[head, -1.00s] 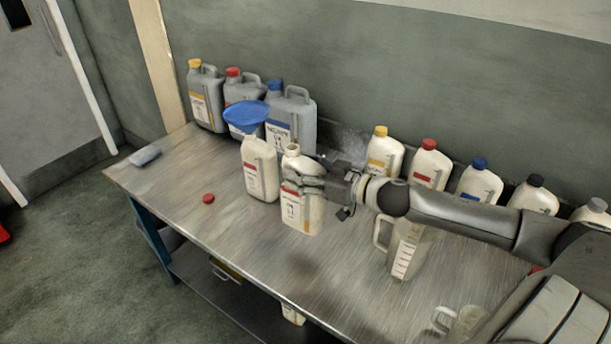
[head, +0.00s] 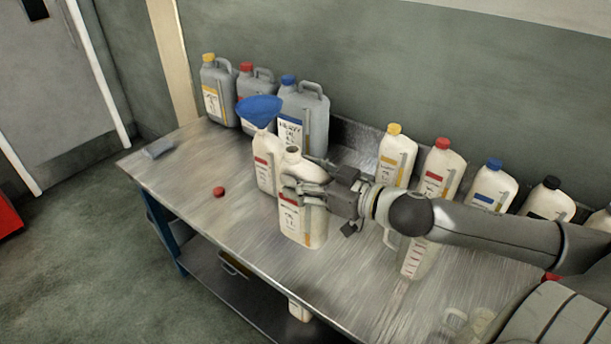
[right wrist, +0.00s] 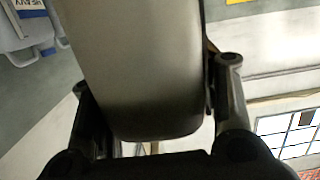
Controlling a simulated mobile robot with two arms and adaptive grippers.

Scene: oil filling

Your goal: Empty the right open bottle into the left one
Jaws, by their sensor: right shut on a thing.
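The right open bottle (head: 301,224), cream with a red label band and no cap, is upright in the head view. My right gripper (head: 307,187) is shut on its upper part from the right. In the right wrist view the bottle (right wrist: 135,70) fills the space between the fingers. The left bottle (head: 263,165), also cream with a red band, stands just behind and left of it. A blue funnel (head: 259,110) sits on its mouth. Whether the held bottle touches the table cannot be told. My left gripper does not show.
Grey canisters (head: 304,118) stand at the back left. Several capped cream bottles (head: 441,172) line the back right. A red cap (head: 219,191) lies on the metal table (head: 230,225), whose front left is clear.

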